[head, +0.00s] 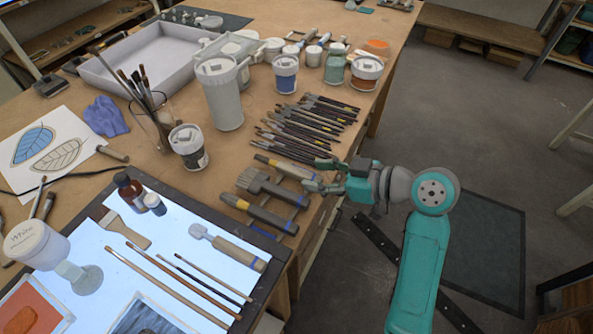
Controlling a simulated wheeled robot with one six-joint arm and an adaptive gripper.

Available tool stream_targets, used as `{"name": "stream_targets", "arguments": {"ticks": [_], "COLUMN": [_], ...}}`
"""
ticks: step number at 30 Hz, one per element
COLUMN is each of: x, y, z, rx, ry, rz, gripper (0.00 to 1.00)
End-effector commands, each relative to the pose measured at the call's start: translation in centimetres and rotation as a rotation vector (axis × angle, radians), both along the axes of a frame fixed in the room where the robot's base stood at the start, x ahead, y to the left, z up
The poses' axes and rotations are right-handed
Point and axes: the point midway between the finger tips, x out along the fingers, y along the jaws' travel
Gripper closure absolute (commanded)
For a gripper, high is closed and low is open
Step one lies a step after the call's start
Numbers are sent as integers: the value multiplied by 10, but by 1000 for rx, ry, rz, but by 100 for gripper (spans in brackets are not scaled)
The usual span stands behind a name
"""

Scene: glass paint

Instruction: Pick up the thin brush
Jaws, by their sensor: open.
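Several thin brushes lie side by side on the lit white panel at the lower left. The smallest-looking is a slim brush (213,278) with a reddish-brown handle. A slim dark brush (200,283) lies just left of it, and a longer wooden brush (180,280) lies further left. I cannot tell which one is the thin brush of the task. My gripper (314,175) is open and empty at the table's right edge, above and to the right of these brushes, near some thick-handled tools. Its fingers point left.
A row of dark-handled brushes (300,127) lies just beyond my gripper. A wide flat brush (268,185) and other handled tools lie close to its left. Paint jars (285,74), a tall white container (222,98) and a brush-filled glass (160,126) stand behind. Open floor is right.

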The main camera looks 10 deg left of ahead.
Motion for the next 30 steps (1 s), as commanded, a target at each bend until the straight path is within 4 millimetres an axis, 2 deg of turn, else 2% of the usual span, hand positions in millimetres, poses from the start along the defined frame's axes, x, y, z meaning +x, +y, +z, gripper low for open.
{"name": "stream_targets", "arguments": {"ticks": [5,13,23,24,30], "x": [4,17,20,20,20], "y": [11,42,48,48,48], "z": [-4,-15,-18,-18,-18], "rx": [0,0,0,0,0], "ry": [0,1,0,0,0], "rz": [2,2,-1,-1,-1], "gripper": [48,48,48,53,100]}}
